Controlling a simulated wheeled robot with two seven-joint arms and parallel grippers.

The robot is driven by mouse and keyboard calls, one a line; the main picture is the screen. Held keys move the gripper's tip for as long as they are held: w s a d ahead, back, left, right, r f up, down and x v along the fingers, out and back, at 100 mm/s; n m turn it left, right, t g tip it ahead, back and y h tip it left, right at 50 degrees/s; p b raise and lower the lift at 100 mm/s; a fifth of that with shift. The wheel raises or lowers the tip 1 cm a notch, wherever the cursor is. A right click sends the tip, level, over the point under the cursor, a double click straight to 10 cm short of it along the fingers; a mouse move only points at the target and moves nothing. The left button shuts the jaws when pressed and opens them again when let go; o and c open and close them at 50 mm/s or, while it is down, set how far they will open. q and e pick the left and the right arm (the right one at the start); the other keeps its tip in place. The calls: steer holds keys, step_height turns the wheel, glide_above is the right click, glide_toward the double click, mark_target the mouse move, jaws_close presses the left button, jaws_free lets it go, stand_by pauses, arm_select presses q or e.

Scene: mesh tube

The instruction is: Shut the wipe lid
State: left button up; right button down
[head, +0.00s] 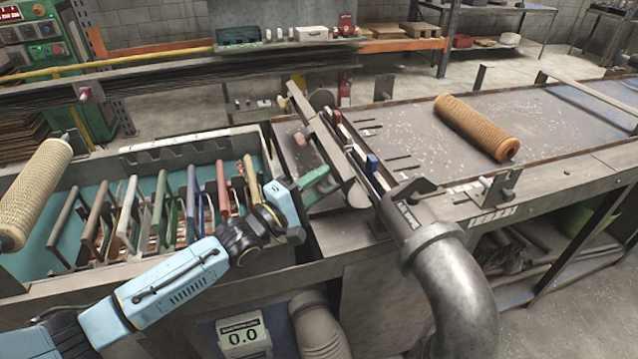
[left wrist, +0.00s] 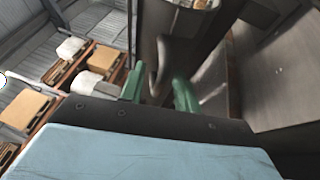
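A long grey metal flap (head: 328,146), which seems to be the wipe lid, stands tilted over the wipe station in the middle of the head view. It has a rounded lower end and a reddish knob nearby. My left gripper (head: 320,181), with green fingers, is close beside its left, lower side. In the left wrist view my left gripper (left wrist: 158,92) has its fingers apart. A curved grey handle-like piece (left wrist: 159,60) shows between or just beyond them; I cannot tell if they touch it. My right gripper is not in view.
An orange-brown mesh tube (head: 477,127) lies on the table (head: 420,135) at right. Left of the station is a bin (head: 130,262) with several coloured upright frames. A beige mesh roll (head: 35,192) is at far left. A large grey pipe (head: 452,275) rises front right.

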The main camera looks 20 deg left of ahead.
arm_select(q)
jaws_close()
stand_by(0.3)
